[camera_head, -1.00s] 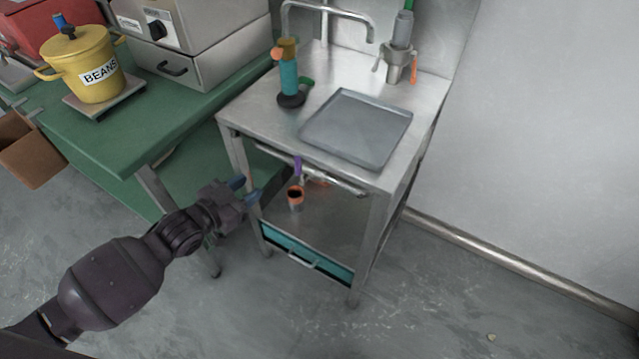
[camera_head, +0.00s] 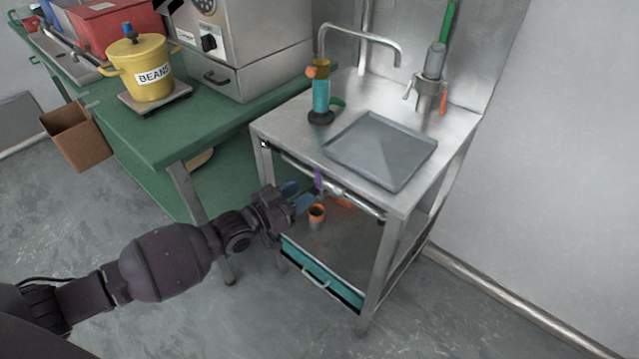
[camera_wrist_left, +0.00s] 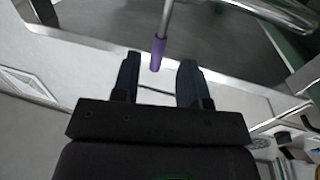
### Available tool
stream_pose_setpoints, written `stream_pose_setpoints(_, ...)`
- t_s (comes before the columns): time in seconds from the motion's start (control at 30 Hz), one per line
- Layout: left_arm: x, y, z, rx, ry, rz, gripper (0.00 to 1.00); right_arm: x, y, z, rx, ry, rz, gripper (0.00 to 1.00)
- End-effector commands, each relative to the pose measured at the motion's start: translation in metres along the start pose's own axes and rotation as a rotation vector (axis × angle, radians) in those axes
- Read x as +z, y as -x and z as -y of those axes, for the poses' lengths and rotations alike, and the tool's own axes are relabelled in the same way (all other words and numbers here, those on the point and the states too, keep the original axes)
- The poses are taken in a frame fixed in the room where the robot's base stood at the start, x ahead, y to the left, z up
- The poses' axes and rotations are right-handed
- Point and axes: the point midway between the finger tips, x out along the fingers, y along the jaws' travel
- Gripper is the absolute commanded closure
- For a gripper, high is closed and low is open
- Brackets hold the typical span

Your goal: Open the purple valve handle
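The purple valve handle (camera_head: 318,180) hangs at the front of the metal stand, just under its top and beside a horizontal pipe (camera_head: 345,191). In the left wrist view the purple handle (camera_wrist_left: 157,55) is a short sleeve on the end of a thin metal rod. My left gripper (camera_head: 301,195) is at the front of the stand, close to the handle. In the left wrist view my left gripper (camera_wrist_left: 158,80) is open, its two fingers apart. The handle's tip shows between the fingertips, and no contact is visible. My right gripper is in neither view.
An orange-rimmed cup (camera_head: 317,213) stands on the lower shelf above a teal drawer (camera_head: 320,275). A grey tray (camera_head: 380,150) and a teal grinder (camera_head: 320,97) are on the stand's top. A green table (camera_head: 150,135) stands at left. The floor in front is clear.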

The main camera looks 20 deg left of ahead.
Motion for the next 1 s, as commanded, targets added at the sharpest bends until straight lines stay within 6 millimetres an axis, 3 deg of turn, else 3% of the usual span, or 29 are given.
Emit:
stream_pose_setpoints(0.3, 0.003, -0.046, -0.001, 0.001, 0.002, 0.002, 0.60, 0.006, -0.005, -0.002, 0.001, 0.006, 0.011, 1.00)
stream_pose_setpoints(0.77, 0.000, -0.057, 0.000, 0.000, 0.000, 0.001, 0.60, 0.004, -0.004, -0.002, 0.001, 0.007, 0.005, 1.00)
stream_pose_setpoints(1.0, 0.000, -0.057, 0.000, 0.000, 0.000, 0.001, 0.94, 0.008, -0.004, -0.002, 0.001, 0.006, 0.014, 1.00)
